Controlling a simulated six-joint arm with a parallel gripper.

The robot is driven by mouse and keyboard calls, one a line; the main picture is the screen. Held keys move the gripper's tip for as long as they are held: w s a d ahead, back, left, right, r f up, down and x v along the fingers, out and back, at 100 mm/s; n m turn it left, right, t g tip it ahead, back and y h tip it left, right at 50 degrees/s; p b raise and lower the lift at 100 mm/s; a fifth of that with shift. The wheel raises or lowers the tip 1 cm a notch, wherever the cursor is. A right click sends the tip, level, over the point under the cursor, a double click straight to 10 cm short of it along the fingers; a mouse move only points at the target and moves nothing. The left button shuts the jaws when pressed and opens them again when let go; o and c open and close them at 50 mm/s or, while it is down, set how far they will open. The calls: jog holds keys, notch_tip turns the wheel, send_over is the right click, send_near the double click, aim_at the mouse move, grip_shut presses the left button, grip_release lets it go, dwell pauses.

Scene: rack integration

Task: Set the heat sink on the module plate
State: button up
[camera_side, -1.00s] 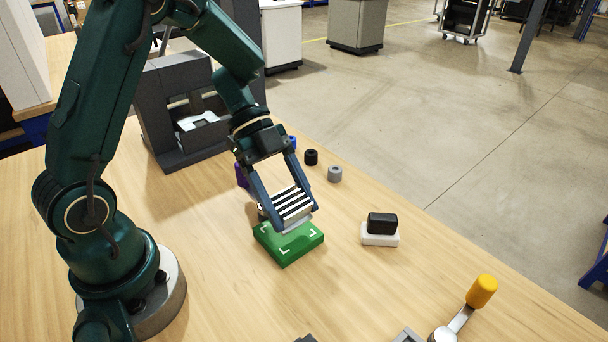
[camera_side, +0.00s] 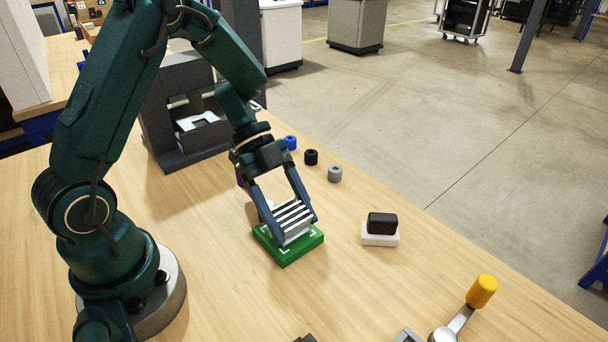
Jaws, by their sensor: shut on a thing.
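The heat sink (camera_side: 293,218) is a light block with dark grooves along its top. My gripper (camera_side: 293,226) is shut on it, with one blue finger on each side. The module plate (camera_side: 290,252) is a green square block with white corner marks, lying on the wooden table. The heat sink is right over the middle of the plate, roughly level. I cannot tell whether its underside touches the plate. The fingers hide part of the plate's far edge and the sides of the heat sink.
A black block on a white base (camera_side: 380,229) stands to the right. Blue, black and grey (camera_side: 335,174) small cylinders lie behind. A dark grey rack (camera_side: 185,125) stands at the back left. A yellow-handled lever (camera_side: 481,292) is at the front right. The table between is clear.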

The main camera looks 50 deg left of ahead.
jog(key=shift+f, duration=0.8)
jog(key=o, duration=1.5)
jog(key=shift+d+r+v, duration=0.1)
jog(key=shift+v, duration=1.35)
jog(key=shift+d+r+v, duration=0.1)
jog(key=shift+v, duration=1.35)
jog(key=shift+w, duration=0.1)
